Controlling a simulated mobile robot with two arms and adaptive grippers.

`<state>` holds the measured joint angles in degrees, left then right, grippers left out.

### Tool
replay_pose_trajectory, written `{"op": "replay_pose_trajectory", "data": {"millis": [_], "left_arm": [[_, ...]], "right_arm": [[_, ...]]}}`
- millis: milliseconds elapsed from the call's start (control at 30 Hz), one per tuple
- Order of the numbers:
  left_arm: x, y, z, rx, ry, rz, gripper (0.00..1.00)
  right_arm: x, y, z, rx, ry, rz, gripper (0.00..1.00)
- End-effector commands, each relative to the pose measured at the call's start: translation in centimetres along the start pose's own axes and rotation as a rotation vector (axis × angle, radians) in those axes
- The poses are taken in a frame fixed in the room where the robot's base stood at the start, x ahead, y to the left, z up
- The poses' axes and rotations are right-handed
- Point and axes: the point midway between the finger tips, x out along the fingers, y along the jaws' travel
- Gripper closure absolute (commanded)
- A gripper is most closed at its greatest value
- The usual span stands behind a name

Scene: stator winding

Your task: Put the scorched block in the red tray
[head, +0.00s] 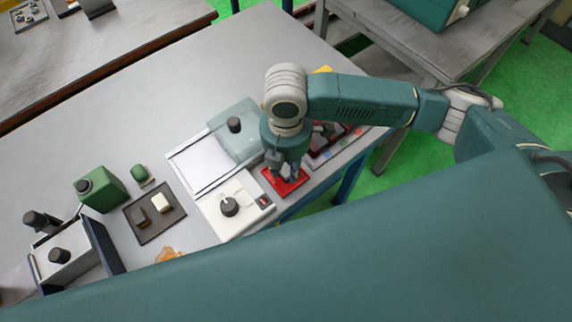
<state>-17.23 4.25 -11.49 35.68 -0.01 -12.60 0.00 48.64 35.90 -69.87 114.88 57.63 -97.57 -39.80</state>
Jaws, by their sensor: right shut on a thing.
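The red tray (300,181) lies on the grey table, just behind the white box with a black knob. My right gripper (287,177) points down over the red tray, with its fingertips at or just above the tray's floor. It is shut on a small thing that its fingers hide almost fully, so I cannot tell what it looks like. A dark tray (146,235) at the left holds a brown block (141,217) and a cream block (161,203). I cannot tell whether either is scorched. My left gripper is not in view.
The white box (243,212) with the knob stands close in front of the red tray. A glass-topped device (205,160) is to its left. A dark red tray (327,146) lies behind my gripper. A green box (100,188) stands at the left. The table's far middle is clear.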

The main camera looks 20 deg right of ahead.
Motion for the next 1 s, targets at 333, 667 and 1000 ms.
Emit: {"op": "replay_pose_trajectory", "data": {"millis": [333, 667, 1000], "left_arm": [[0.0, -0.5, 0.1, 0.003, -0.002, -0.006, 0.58], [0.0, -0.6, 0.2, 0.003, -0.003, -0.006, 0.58], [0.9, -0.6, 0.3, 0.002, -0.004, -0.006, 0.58]], "right_arm": [[0.2, 0.0, 0.0, 0.0, 0.001, 0.0, 0.57], [0.0, 0.1, 0.0, 0.0, 0.001, 0.001, 0.53], [-5.5, 0.2, -0.1, -0.001, 0.001, 0.006, 0.53]]}}
